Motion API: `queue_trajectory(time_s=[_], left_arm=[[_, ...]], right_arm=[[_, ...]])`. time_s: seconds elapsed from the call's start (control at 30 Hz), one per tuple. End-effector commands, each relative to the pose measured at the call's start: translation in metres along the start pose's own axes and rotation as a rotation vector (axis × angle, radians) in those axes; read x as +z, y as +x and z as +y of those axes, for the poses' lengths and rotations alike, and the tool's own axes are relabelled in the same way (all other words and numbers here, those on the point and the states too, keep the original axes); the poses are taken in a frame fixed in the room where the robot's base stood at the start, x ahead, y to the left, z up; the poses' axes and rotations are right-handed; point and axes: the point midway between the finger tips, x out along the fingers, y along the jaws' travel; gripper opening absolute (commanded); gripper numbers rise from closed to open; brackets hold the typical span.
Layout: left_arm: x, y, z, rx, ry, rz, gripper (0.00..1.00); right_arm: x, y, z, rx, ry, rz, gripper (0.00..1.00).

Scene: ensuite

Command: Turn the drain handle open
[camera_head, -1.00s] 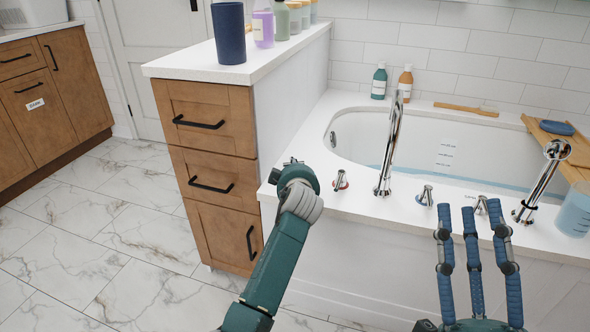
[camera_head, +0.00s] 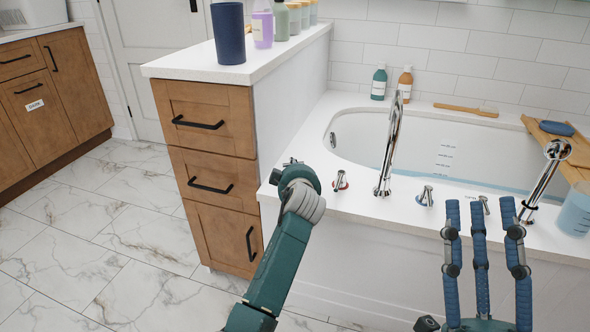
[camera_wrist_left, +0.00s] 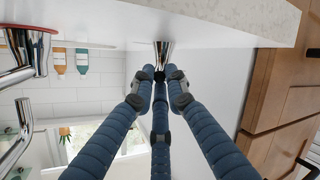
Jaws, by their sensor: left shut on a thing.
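A small chrome handle (camera_wrist_left: 162,52) stands on the white tub deck, between my left fingertips in the left wrist view. I take it for the drain handle. My left gripper (camera_wrist_left: 158,82) is shut on its end with blue fingers. In the head view my left wrist hides most of this handle, and only a small metal bit (camera_head: 292,162) shows above it at the deck's left corner. Its turn angle cannot be told. My right gripper (camera_head: 481,208) is open and empty, its three blue fingers pointing up before the tub's front edge. The bathtub (camera_head: 355,121) holds some bluish water.
A chrome spout (camera_head: 391,150), a red-ringed tap handle (camera_head: 340,181), another tap handle (camera_head: 426,196) and a hand shower (camera_head: 541,182) stand on the deck. A wooden drawer cabinet (camera_head: 207,117) borders my left arm. Marble floor (camera_head: 110,245) is free at left.

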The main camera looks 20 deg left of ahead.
Motion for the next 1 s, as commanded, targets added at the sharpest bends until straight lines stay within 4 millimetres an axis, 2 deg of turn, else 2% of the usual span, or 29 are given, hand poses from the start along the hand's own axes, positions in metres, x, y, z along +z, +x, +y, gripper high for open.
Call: queue_trajectory(time_s=[0.63, 0.67, 0.77, 1.0], left_arm=[[-0.0014, 0.0011, -0.0027, -0.008, 0.000, 0.005, 0.00], [-0.0014, 0.0011, -0.0027, -0.008, 0.000, 0.005, 0.17], [-0.0012, 0.0009, -0.0022, -0.007, 0.000, 0.004, 0.35], [-0.0004, 0.0004, -0.0008, -0.005, -0.001, 0.003, 0.35]], right_arm=[[-0.0041, -0.0009, -0.0006, 0.000, 0.002, 0.019, 0.40], [-0.0041, -0.0009, -0.0006, 0.000, 0.002, 0.019, 0.40], [-0.0041, -0.0009, -0.0006, 0.000, 0.002, 0.019, 0.40], [-0.0037, -0.0011, -0.0006, 0.000, 0.003, 0.018, 0.40]])
